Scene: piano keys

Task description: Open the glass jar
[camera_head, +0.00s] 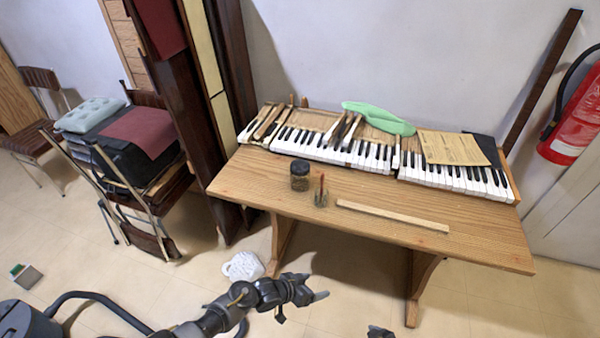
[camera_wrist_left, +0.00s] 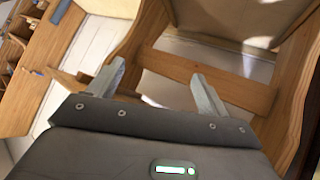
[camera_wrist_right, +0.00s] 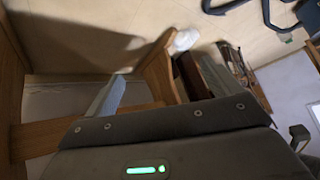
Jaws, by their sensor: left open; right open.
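The glass jar (camera_head: 300,178) stands upright on the wooden table, left of the middle, with a dark lid on top and dark contents. My left gripper (camera_head: 303,306) is open and empty, in front of and below the table's front edge, well apart from the jar. Its two spread fingers show in the left wrist view (camera_wrist_left: 158,88). My right gripper (camera_head: 380,332) only just shows at the bottom edge of the head view. In the right wrist view one finger (camera_wrist_right: 108,97) is clear, with nothing held. The jar is not recognizable in either wrist view.
A wooden strip (camera_head: 392,216) lies farther right. The table's front (camera_head: 380,245) is clear.

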